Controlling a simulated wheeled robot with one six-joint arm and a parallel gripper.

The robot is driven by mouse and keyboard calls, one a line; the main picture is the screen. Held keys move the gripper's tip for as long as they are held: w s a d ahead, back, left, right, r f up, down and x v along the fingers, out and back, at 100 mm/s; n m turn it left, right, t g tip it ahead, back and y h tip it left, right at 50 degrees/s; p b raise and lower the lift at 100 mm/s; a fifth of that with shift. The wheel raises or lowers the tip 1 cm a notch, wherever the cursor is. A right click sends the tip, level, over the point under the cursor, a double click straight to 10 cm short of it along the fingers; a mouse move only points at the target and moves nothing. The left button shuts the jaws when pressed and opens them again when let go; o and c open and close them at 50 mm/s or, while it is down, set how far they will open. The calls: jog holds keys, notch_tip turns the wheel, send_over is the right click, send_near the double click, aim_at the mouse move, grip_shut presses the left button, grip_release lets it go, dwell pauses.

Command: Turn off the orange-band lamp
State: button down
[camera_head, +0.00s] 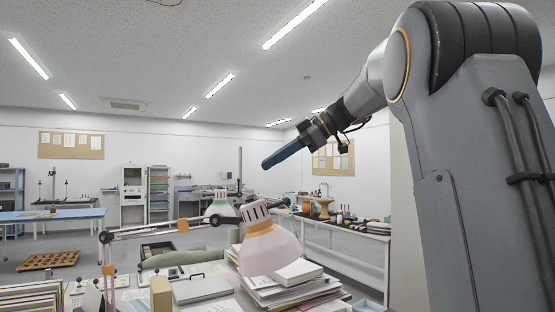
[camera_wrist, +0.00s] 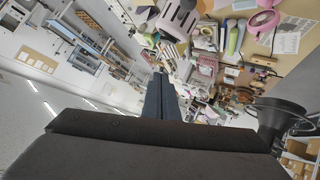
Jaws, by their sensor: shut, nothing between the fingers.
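The orange-band lamp (camera_head: 268,246) has a pale pinkish shade with an orange band around its upper part. It hangs from a jointed arm over the cluttered desk in the head view, tilted opening-down. I cannot tell whether it is lit. In the wrist view the closed blue fingers (camera_wrist: 159,88) point away over the clutter. I cannot surely pick out the orange-band lamp there.
Below the lamps are stacked papers (camera_head: 285,290), a grey box (camera_head: 202,288) and frames (camera_head: 35,299). A white side table (camera_head: 345,229) is at right. Air around my gripper is free.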

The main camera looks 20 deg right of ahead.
jog(key=p, duration=0.2)
send_over(250, 198)
jog(key=s, duration=0.2)
notch_tip(250, 198, down, 4)
jog(key=shift+r, duration=0.25)
jog(key=shift+w+d+f+p, duration=0.2)
jog(key=shift+d+f+p, duration=0.35)
jog(key=shift+d+f, duration=0.45)
jog(key=shift+w+f, duration=0.15)
jog(key=shift+f, duration=0.65)
jog(key=shift+d, duration=0.15)
